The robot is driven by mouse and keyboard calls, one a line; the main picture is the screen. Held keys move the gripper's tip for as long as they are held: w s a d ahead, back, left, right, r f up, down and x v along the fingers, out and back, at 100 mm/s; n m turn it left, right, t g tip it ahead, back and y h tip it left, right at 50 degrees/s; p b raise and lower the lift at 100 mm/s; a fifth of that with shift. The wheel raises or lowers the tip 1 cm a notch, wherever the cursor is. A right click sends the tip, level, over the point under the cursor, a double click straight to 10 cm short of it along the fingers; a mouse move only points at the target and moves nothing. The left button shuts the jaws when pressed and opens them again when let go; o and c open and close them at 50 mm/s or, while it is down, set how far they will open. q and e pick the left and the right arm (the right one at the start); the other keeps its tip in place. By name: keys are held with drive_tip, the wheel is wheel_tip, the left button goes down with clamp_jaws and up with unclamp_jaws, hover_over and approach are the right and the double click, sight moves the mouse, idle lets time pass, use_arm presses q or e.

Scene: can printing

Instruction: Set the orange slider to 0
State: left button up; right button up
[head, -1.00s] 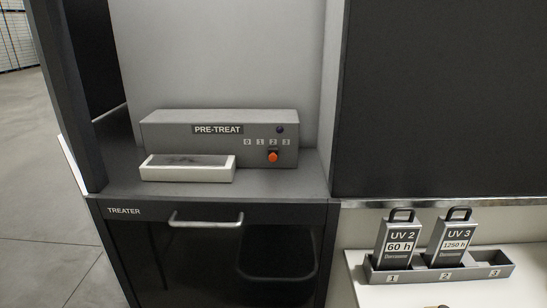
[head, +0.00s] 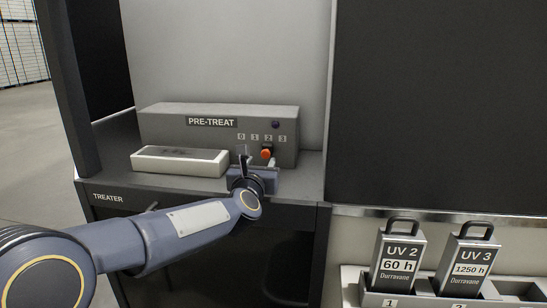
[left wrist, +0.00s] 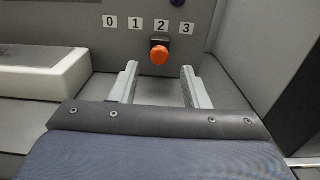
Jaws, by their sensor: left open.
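The grey PRE-TREAT box (head: 175,125) stands on the treater's top, with labels 0, 1, 2 and 3 on its front. The orange slider (head: 265,154) sits below the label 2. In the left wrist view the orange slider (left wrist: 159,55) shows under the 2 as well, on a dark mount. My left gripper (head: 257,163) is in front of the box. In the left wrist view my left gripper (left wrist: 159,72) is open and empty, its fingers pointing at the box on either side of the slider and apart from it. My right gripper is not in view.
A dark panel stands to the right. A rack (head: 372,300) with UV 2 and UV 3 cartridges is at lower right.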

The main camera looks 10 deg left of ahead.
sight(264, 154)
use_arm(q)
drive_tip(key=w+p, duration=0.1)
drive_tip(key=w, duration=0.6)
drive_tip(key=shift+w+p, duration=0.2)
drive_tip(key=shift+p, duration=0.15)
clamp_jaws()
drive_tip(key=shift+a+f, duration=0.1)
drive_tip(key=shift+a, duration=0.05)
